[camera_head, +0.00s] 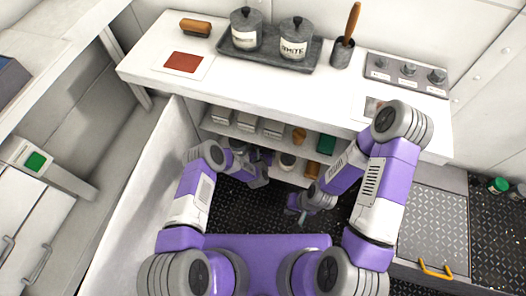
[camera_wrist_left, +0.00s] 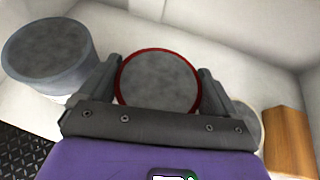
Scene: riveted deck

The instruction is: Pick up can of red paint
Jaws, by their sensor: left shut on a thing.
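The can of red paint (camera_wrist_left: 158,80) shows from above in the left wrist view as a round grey lid with a red rim. My left gripper (camera_wrist_left: 160,88) is shut on it, one finger on each side. In the head view my left gripper (camera_head: 262,172) reaches into the shelf under the white counter, and I cannot make out the can there. My right gripper (camera_head: 300,212) hangs over the dark floor in front of the shelves, away from the can. Its fingers are too small to read.
A grey can (camera_wrist_left: 50,55) stands left of the held can. A brown wooden block (camera_wrist_left: 288,140) and a pale round lid, partly hidden, are on the right. The counter (camera_head: 150,65) overhangs the shelves. A green box (camera_head: 326,144) sits on the upper shelf.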

